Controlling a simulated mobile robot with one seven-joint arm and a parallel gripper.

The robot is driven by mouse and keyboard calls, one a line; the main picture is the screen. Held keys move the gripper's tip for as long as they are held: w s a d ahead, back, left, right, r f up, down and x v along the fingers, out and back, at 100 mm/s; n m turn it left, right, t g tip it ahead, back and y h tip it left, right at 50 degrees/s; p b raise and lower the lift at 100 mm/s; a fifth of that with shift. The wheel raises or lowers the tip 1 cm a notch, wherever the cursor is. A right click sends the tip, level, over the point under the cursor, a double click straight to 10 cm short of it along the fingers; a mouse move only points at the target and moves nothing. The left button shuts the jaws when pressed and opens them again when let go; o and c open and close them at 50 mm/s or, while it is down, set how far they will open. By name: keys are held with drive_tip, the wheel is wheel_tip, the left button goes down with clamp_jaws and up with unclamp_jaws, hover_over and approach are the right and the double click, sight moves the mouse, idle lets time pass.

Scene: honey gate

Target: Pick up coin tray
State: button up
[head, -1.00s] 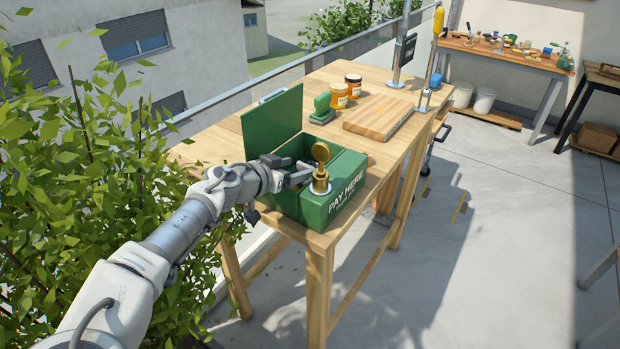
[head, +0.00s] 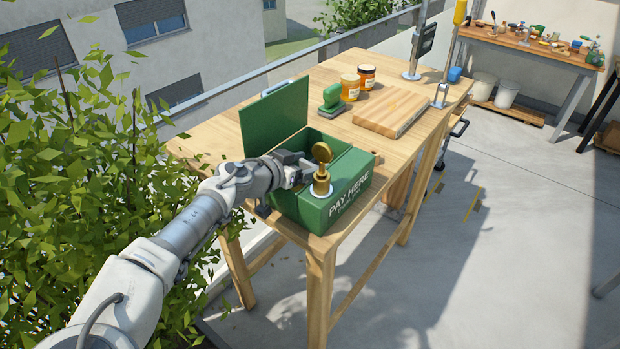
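The green cash box (head: 345,199) marked "PAY HERE" stands on the near end of the wooden table, with its green lid (head: 276,116) raised. No separate coin tray can be made out; the box's inside is partly hidden by my gripper and the lid. A brass piece with a round top (head: 322,172) stands upright in a pale ring on the box. My gripper (head: 303,174) is at the box opening, just left of the brass piece. Its fingers are small and partly hidden, so I cannot tell whether they are open or hold anything.
A wooden board (head: 391,112), a green stamp-like object (head: 332,101) and two honey jars (head: 358,82) stand farther back on the table (head: 325,68). A metal post (head: 415,45) rises at the far edge. Leafy plants (head: 90,190) crowd my arm's left side.

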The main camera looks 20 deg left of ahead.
clamp_jaws()
idle(0.4)
